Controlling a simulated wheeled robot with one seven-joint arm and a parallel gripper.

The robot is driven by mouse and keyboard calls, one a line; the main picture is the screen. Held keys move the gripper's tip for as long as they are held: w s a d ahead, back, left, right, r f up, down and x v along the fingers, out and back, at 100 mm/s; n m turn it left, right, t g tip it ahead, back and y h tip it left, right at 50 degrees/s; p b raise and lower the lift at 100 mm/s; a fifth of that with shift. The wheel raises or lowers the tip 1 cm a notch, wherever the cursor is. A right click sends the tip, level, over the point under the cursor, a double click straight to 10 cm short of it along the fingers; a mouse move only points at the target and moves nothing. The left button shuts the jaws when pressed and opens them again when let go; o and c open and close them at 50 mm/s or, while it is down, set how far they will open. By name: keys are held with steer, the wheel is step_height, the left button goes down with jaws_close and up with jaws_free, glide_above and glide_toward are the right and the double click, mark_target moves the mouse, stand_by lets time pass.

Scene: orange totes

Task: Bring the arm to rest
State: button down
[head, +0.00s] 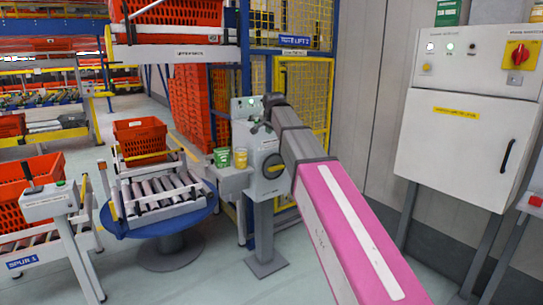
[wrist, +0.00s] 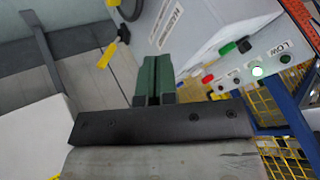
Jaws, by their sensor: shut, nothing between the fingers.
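My arm's pink link reaches from the lower right of the head view toward a grey control box on a post (head: 262,215). My gripper (head: 260,127) is at the upper part of that box and is small and partly hidden by my arm. In the wrist view, the green fingers of my gripper (wrist: 154,65) are together with nothing between them. The control box (wrist: 215,35) is just beyond and to the right of the fingers, with red, black and green buttons and a lit lamp. I cannot tell whether the fingers touch it.
A white cabinet (head: 455,150) with a red switch stands at the right. Two small tubs, one green (head: 222,157) and one yellow (head: 240,158), sit beside the box. A blue turntable (head: 160,222) with rollers and orange totes (head: 140,138) are at the left. Open floor lies in front.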

steer(key=s+d+f+n+g, duration=0.15)
steer(key=s+d+f, duration=0.45)
steer(key=f, duration=0.6)
steer(key=s+d+f+n+g+h, duration=0.15)
steer(key=s+d+f, duration=0.25)
steer(key=s+f, duration=0.55)
steer(key=s+d+f+n+g, duration=0.1)
steer(key=s+d+f+g, duration=0.3)
steer(key=f, duration=1)
steer(key=s+d+f+n, duration=0.1)
steer(key=s+d+f, duration=0.1)
steer(key=s+f, duration=0.2)
steer(key=s+d+f+n+g, duration=0.1)
steer(key=s+d+f, duration=0.2)
steer(key=s, duration=0.6)
step_height(320, 180, down, 2)
steer(key=shift+d+f, duration=0.2)
steer(key=shift+d, duration=0.15)
